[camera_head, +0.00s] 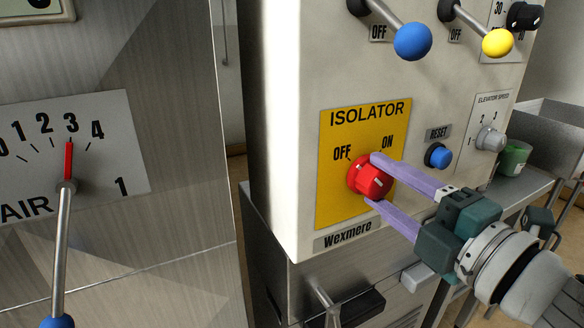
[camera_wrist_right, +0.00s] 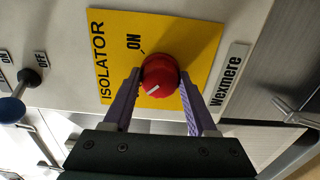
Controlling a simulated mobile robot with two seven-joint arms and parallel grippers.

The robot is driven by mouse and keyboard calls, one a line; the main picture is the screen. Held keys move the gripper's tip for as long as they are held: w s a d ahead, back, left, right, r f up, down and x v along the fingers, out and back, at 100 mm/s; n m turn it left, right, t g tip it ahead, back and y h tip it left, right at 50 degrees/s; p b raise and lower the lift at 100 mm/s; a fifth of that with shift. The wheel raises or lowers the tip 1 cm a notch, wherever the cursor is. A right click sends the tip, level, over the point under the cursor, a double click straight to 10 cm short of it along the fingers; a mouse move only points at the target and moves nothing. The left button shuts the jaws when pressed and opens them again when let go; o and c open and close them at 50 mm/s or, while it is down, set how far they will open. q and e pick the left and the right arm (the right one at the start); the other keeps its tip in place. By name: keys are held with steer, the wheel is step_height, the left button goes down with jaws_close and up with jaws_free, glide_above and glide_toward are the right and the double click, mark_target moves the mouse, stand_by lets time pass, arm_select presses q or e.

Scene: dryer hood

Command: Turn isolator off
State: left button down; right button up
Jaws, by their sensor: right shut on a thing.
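The red isolator knob (camera_head: 368,177) sits on a yellow plate (camera_head: 335,210) marked ISOLATOR, with OFF at upper left and ON at upper right. My right gripper (camera_head: 373,179) is shut on the knob, one purple finger above it and one below. In the right wrist view the red knob (camera_wrist_right: 160,77) is between the two fingers (camera_wrist_right: 161,80). A white mark shows on its face, but I cannot tell surely which label it points to. My left gripper is not in view.
A blue reset button (camera_head: 438,156) and a grey elevator speed knob (camera_head: 490,138) are right of the plate. Levers with blue (camera_head: 412,41) and yellow (camera_head: 497,43) balls stick out above. A metal panel with an AIR dial (camera_head: 110,150) stands at left.

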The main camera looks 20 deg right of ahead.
steer(key=o, duration=1.4)
steer(key=shift+c, duration=0.2)
steer(key=s+b, duration=0.1)
steer(key=s, duration=0.9)
steer(key=shift+d, duration=0.4)
